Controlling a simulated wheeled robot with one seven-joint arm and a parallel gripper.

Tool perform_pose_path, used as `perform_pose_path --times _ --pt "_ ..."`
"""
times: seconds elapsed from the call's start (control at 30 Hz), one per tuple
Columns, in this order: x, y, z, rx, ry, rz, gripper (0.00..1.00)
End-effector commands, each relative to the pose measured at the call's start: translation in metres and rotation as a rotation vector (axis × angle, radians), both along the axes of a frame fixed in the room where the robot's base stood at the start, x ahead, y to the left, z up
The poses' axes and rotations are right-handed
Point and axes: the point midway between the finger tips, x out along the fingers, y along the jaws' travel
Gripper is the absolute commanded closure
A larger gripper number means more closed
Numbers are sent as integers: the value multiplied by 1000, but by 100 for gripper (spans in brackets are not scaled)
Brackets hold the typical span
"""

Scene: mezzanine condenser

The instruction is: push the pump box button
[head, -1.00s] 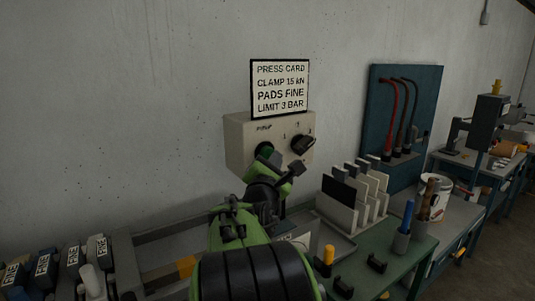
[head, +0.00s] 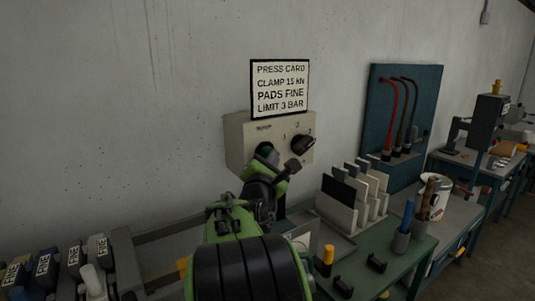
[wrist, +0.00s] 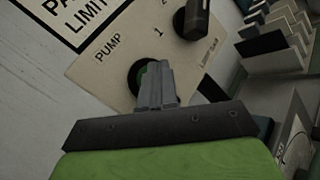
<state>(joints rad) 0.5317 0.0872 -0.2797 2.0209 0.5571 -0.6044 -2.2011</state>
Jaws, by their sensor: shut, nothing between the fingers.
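The pump box (head: 240,138) is a beige box on the wall with a black rotary knob (head: 302,145) on its right side. The word PUMP shows on its face in the wrist view (wrist: 122,62). The green button (wrist: 141,76) sits in a dark round collar below that word, and the fingers cover most of it. My gripper (wrist: 155,78) is shut and empty, its fingertips in front of the button. I cannot tell whether they touch it. In the head view my gripper (head: 268,157) hides most of the button.
A press card (head: 281,88) stands above the box. To the right are a rack of upright plates (head: 352,195), a cup with a blue marker (head: 402,241) and a white can (head: 436,192). Labelled blocks (head: 73,258) stand at lower left.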

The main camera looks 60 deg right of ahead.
Motion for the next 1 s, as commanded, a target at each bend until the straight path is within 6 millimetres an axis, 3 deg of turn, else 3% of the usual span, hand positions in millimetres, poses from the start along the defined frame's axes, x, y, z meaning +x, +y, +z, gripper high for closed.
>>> perform_pose_path --times 0.83,1.0 --pt "-19 10 0 0 -1 0 100" --pt "-36 18 0 -1 -2 -1 100"
